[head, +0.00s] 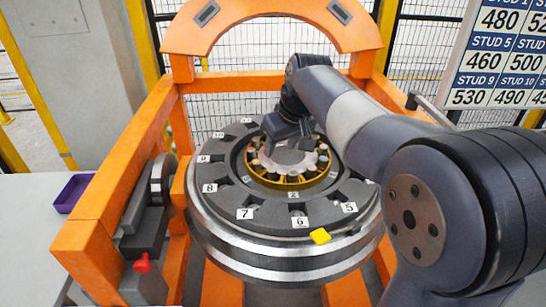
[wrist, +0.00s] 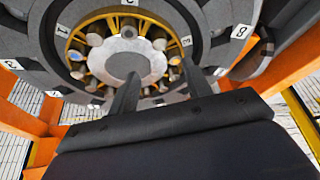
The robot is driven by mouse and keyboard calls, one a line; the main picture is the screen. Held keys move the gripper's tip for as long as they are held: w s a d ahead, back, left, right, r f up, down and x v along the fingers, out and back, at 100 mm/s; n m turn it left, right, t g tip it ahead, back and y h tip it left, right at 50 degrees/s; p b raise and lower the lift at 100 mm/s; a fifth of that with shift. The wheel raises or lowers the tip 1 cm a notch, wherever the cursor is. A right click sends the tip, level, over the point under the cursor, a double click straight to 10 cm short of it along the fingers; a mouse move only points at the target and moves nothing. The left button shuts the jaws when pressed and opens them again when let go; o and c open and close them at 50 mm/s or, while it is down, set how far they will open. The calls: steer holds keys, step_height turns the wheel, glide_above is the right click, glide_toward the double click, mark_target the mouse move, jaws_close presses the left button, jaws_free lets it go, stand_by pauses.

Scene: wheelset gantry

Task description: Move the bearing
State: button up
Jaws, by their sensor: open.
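The bearing, a ring of pale rollers in a yellow cage (head: 287,181), lies in the middle of the dark numbered wheel hub (head: 215,172). In the wrist view the yellow cage (wrist: 95,76) surrounds a light grey round centre (wrist: 125,58). My gripper (head: 290,140) is over the far side of the bearing in the head view and hides part of it. In the wrist view my gripper (wrist: 161,68) has its two fingers apart at the near edge of the bearing, with no object clearly held between them. Whether the fingers touch the bearing cannot be told.
An orange gantry frame (head: 110,185) surrounds the wheel, with an arch behind. A small yellow block (head: 320,236) sits on the wheel's near rim. A purple bin (head: 72,194) stands on the left table. A red knob (head: 142,264) is at lower left. A number board (head: 505,55) hangs at right.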

mark_target(272, 170)
steer(key=x, duration=1)
steer(key=shift+f, duration=0.25)
steer(key=shift+c, duration=0.6)
jaws_close()
